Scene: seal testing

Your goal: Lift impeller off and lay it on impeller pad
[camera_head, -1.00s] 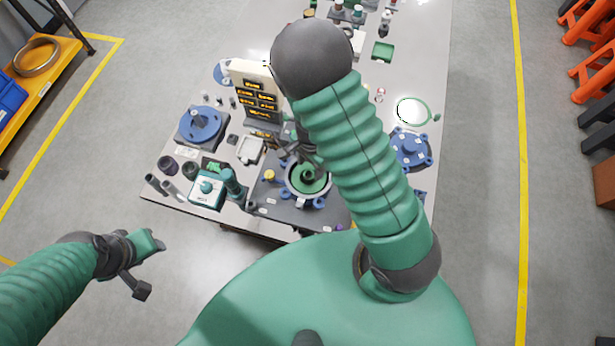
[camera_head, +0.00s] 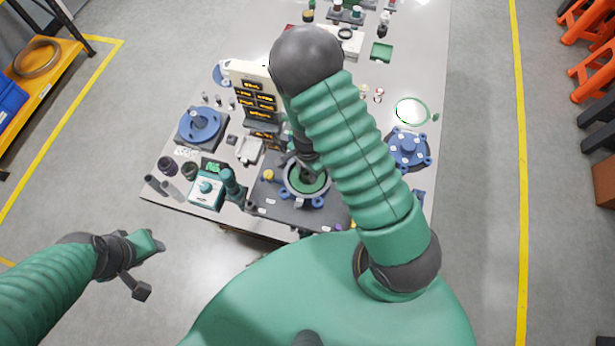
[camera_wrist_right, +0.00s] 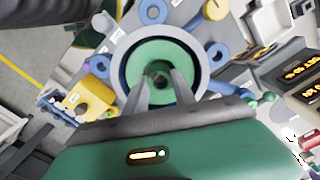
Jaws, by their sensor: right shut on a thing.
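The green impeller (camera_head: 318,187) sits inside the round grey pump housing (camera_head: 289,191), which has blue lugs around it. In the right wrist view the impeller (camera_wrist_right: 190,62) is a green disc with a dark hub in the middle, inside the housing rim (camera_wrist_right: 122,52). My right gripper (camera_head: 306,174) points down into the housing. Its two fingers (camera_wrist_right: 161,82) are shut on the impeller's hub; the contact is partly hidden. My left gripper (camera_head: 150,268) is open and empty, off the table at the lower left. I cannot tell which surface is the impeller pad.
The housing stands on a dark mat (camera_head: 275,206) near the table's front edge. A teal box (camera_head: 206,190), a blue disc fixture (camera_head: 202,124) and a display panel (camera_head: 258,95) stand left of it. A blue flanged cover (camera_head: 408,148) lies right, beyond my forearm.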

